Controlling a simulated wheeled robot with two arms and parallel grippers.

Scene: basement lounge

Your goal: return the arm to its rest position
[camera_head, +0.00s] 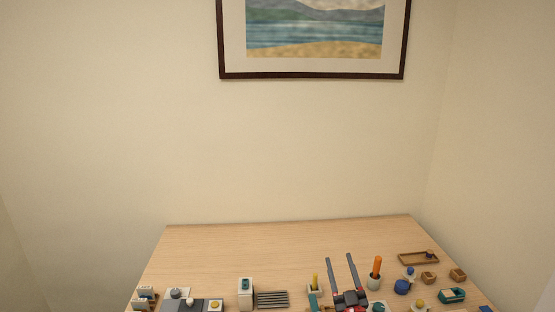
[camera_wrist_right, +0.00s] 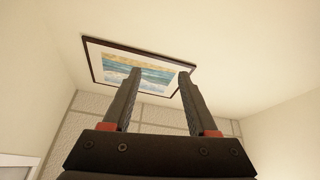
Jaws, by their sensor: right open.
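My right gripper (camera_head: 340,271) comes up from the bottom edge in the head view, right of the middle, over the wooden table (camera_head: 215,245). Its two dark fingers are apart with nothing between them. In the right wrist view the gripper (camera_wrist_right: 160,78) is also open and empty. Its fingers point up toward the wall with the framed picture (camera_wrist_right: 104,65). My left gripper does not show in either view.
Small items crowd the table's front: a white box (camera_head: 245,293), a grey rack (camera_head: 272,299), a cup with an orange stick (camera_head: 376,267), a blue round pot (camera_head: 402,287), a brown tray (camera_head: 405,260) and a teal container (camera_head: 452,295). The table's back left is bare.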

